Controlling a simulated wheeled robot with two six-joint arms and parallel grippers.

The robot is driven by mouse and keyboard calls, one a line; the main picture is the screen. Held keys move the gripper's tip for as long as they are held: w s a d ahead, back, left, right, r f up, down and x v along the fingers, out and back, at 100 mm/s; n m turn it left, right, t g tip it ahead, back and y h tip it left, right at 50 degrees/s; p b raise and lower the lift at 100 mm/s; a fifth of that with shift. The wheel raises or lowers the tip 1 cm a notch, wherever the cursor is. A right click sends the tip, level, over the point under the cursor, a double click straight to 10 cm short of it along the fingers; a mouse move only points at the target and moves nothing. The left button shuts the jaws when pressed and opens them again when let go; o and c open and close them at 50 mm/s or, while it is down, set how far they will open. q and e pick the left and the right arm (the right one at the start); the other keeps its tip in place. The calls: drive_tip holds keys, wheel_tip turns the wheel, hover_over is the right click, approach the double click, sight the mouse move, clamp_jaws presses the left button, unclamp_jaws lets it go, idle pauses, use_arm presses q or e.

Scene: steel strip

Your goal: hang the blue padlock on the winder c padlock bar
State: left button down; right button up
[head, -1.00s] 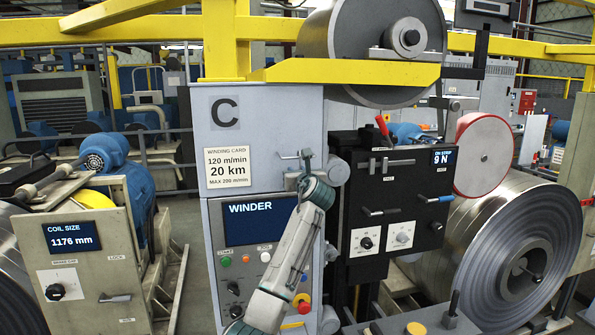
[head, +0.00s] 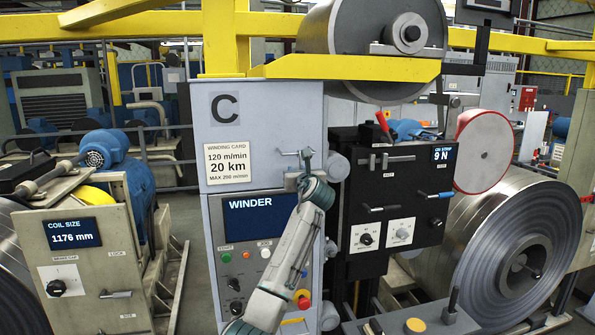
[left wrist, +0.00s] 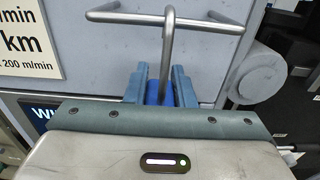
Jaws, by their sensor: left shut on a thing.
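The winder C cabinet (head: 265,115) stands mid-picture in the head view, with the thin metal padlock bar (head: 289,153) on its front. The bar also crosses the top of the left wrist view (left wrist: 125,17). My left gripper (head: 304,180) is at the cabinet front just below the bar. In the left wrist view its fingers (left wrist: 158,88) are shut on the blue padlock (left wrist: 152,92), mostly hidden between them. The grey shackle (left wrist: 168,50) stands upright, its curved top overlapping the bar; it looks looped over it, but contact is unclear. My right gripper is out of view.
The WINDER screen (head: 262,217) and its buttons lie behind and below my left arm. A black control box (head: 390,190) with levers and knobs stands close on the right. A yellow beam (head: 345,71) and a steel roller are above.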

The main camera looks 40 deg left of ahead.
use_arm(q)
drive_tip(key=c, duration=1.1)
unclamp_jaws()
drive_tip(key=shift+c, duration=0.2)
